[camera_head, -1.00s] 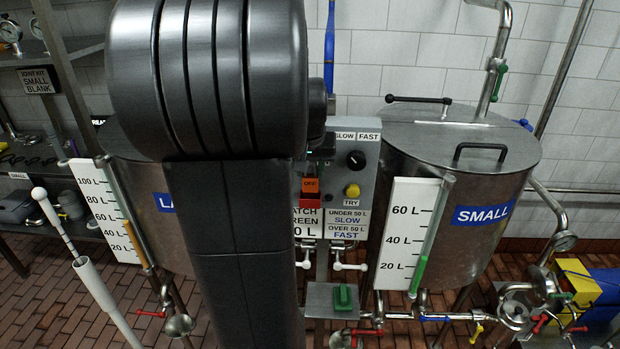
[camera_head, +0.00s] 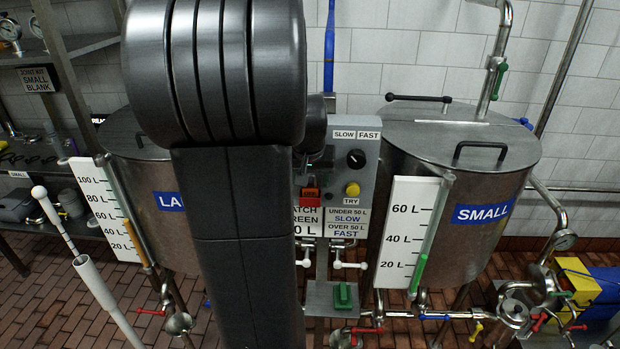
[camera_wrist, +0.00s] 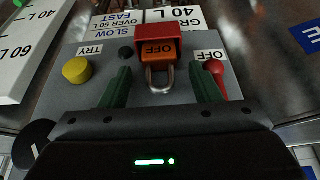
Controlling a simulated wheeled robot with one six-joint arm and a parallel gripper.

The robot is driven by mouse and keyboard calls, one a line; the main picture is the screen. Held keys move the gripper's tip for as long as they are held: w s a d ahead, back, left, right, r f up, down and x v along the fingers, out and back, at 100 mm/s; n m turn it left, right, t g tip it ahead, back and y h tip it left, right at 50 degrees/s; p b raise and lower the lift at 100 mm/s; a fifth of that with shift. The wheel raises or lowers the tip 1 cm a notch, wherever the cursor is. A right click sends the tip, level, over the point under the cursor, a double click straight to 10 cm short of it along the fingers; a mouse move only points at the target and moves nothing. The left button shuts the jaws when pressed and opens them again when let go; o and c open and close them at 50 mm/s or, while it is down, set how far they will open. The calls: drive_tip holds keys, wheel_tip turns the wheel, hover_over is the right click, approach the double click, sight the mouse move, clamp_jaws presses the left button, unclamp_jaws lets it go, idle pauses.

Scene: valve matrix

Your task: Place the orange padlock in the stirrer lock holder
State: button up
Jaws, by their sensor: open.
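The orange padlock (camera_wrist: 157,51), marked OFF, sits in the red holder (camera_wrist: 156,35) on the grey control panel in the wrist view. Its steel shackle (camera_wrist: 160,80) points toward my gripper. In the head view the padlock (camera_head: 311,193) shows at the top of the red holder (camera_head: 310,203). My gripper (camera_wrist: 160,78) is open, its green fingers apart on either side of the shackle, with no visible contact. In the head view my arm hides much of the gripper and the panel's left part.
A red-handled switch (camera_wrist: 216,74) and a yellow TRY button (camera_wrist: 77,69) flank the padlock on the panel. The small tank (camera_head: 470,165) stands to the right and the large tank (camera_head: 150,180) to the left.

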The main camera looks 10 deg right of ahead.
drive_tip(key=v, duration=1.2)
drive_tip(key=shift+b, duration=0.4)
